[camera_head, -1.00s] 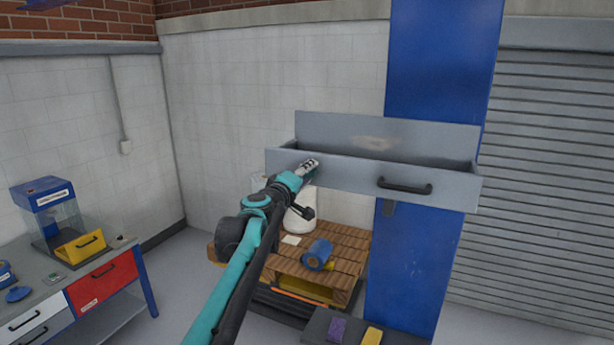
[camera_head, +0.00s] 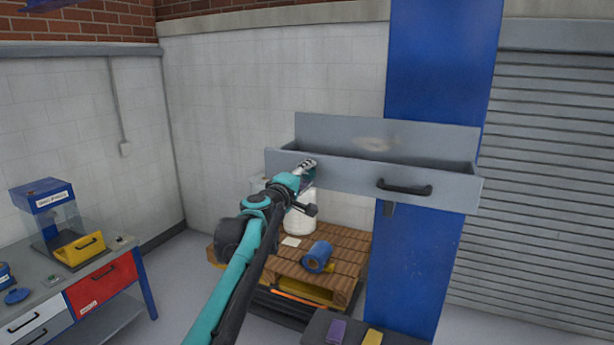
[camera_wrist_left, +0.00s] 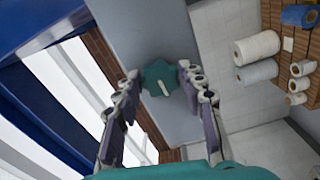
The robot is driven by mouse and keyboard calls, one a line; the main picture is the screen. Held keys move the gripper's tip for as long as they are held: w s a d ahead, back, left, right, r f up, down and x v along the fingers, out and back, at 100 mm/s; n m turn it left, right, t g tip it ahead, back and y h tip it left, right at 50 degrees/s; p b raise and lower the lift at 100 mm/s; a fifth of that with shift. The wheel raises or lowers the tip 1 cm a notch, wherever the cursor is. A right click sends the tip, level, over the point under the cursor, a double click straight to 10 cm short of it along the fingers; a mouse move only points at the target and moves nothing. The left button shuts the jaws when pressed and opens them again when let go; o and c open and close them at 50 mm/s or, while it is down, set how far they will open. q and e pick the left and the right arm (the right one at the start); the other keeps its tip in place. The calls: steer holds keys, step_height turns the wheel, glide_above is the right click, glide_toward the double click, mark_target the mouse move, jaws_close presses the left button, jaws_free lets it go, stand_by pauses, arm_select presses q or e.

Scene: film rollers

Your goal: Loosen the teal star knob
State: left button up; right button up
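The teal star knob (camera_wrist_left: 160,78) is in the middle of the left wrist view, on a grey panel, with a pale bar mark on its face. My left gripper (camera_wrist_left: 158,72) is open, with one purple-padded finger on each side of the knob. I cannot tell whether the fingers touch it. In the head view my left gripper (camera_head: 308,168) is at the left front of a grey open-topped box (camera_head: 345,177); the knob cannot be made out there. My right gripper is in neither view.
The box has a black handle (camera_head: 404,188) and is in front of a blue column (camera_head: 415,262). Below is a wooden pallet (camera_head: 345,243) with a blue roll (camera_head: 317,256) and a white roll (camera_head: 300,222). A workbench (camera_head: 40,292) stands at the left.

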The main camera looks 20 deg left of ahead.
arm_select(q)
steer(key=shift+o, duration=1.2)
steer(key=s, duration=1.2)
steer(key=shift+f, duration=0.1)
steer(key=s+d+f+m+g+h+b, duration=0.1)
steer(key=s+d+f+m+g+b, duration=0.15)
steer(key=d+f+b, duration=0.6)
steer(key=s+d+f+m+g+h+b, duration=0.1)
steer(key=s+d+f+m+h+b, duration=0.2)
steer(key=f, duration=1)
steer(key=s+d+f+m+g+b, duration=0.2)
steer(key=s+d+f+m+b, duration=0.3)
steer(key=f, duration=0.6)
steer(key=s+f+m+g+y+b, duration=0.1)
steer(key=s+f+b, duration=0.4)
steer(key=f, duration=0.6)
steer(key=s+f+m+g+y+b, duration=0.1)
steer(key=s+f+b, duration=0.4)
steer(key=f, duration=0.6)
steer(key=s+f+m+g+y+b, duration=0.2)
steer(key=s+f+b, duration=0.4)
steer(key=f, duration=0.5)
steer(key=shift+d+f+m+g, duration=0.2)
steer(key=shift+m+g, duration=0.55)
